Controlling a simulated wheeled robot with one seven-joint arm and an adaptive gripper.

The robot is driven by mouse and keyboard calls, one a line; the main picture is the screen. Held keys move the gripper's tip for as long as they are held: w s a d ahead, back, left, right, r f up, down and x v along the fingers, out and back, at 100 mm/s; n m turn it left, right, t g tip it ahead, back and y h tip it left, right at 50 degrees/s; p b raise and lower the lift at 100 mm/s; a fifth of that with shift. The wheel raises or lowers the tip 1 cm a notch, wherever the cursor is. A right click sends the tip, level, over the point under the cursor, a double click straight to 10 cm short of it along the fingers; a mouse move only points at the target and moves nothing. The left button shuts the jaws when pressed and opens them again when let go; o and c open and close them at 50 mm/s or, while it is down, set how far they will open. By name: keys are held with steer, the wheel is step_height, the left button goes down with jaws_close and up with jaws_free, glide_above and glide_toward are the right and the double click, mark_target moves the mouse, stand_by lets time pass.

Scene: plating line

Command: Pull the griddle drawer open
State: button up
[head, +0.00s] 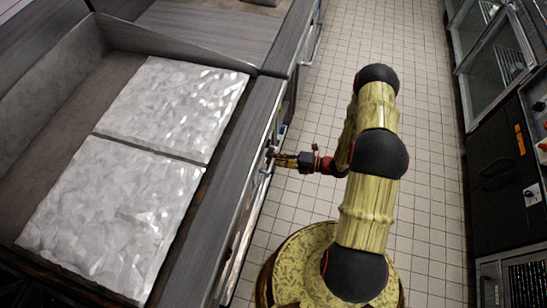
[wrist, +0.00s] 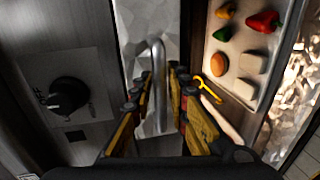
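The griddle (head: 120,222), with two pale shiny plates on top, fills the left of the head view. Below its edge is a metal front with a bar handle, small in that view. In the wrist view the curved metal handle (wrist: 157,85) stands out from a bright metal drawer front (wrist: 131,28). My gripper (head: 276,158) is at the front of the unit, beside the handle. In the wrist view my gripper (wrist: 160,82) has its yellow and black fingers on either side of the bar, apparently apart from it. Whether either finger touches it is unclear.
The tiled floor (head: 405,60) is open beside my arm. Another appliance row (head: 497,150) lines the right.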

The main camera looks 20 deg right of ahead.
jaws_close()
stand_by(0.4)
steer(key=shift+d, duration=0.1)
steer(key=f+v, duration=0.3)
steer(key=v, duration=1.1)
steer(key=d+f+v, duration=0.1)
steer(key=f+v, duration=0.2)
steer(key=v, duration=1.2)
steer(key=shift+s, duration=0.4)
steer(key=shift+o, duration=1.9)
jaws_free()
steer(key=v, duration=1.2)
